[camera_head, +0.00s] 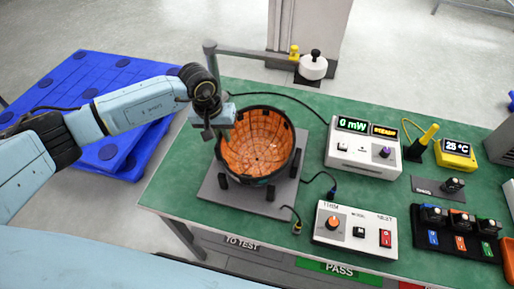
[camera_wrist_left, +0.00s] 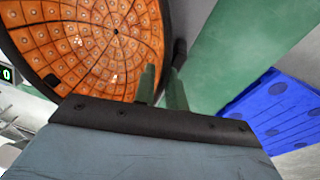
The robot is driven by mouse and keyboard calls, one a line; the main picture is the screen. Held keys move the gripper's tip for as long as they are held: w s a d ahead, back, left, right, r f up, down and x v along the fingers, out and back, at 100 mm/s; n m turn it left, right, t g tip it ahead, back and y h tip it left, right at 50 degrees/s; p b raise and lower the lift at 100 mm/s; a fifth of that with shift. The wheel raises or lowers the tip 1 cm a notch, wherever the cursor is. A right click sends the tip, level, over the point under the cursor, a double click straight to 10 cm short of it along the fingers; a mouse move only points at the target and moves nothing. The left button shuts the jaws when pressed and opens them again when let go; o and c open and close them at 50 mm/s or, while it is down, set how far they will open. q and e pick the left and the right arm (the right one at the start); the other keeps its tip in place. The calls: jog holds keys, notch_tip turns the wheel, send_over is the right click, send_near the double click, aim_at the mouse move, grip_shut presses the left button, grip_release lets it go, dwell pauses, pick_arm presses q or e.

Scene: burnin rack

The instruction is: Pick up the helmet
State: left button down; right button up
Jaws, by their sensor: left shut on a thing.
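The helmet (camera_head: 258,146) is a dark open bowl with an orange tiled inside. It sits open side up on a grey plate (camera_head: 212,193) on the green bench, among small black posts. My left gripper (camera_head: 228,127) is at its upper left rim in the head view and is shut on that rim. In the left wrist view the helmet (camera_wrist_left: 88,45) fills the upper left, and the fingers of my left gripper (camera_wrist_left: 162,88) are at its edge. The exact contact is partly hidden. My right gripper is not in view.
A post with a horizontal arm (camera_head: 255,52) stands behind the helmet. A power meter (camera_head: 362,148) and a white control box (camera_head: 355,231) stand to the right, with cables near the plate. A blue pallet (camera_head: 112,150) lies left of the bench.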

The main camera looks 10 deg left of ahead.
pick_arm(q)
notch_tip(320, 180, up, 9)
jog(key=shift+r, duration=0.1)
jog(key=s+r+m, duration=0.1)
jog(key=s+r, duration=0.4)
jog(key=s, duration=0.1)
jog(key=shift+d+r, duration=0.2)
jog(key=shift+d, duration=0.25)
jog(key=shift+d+f, duration=0.1)
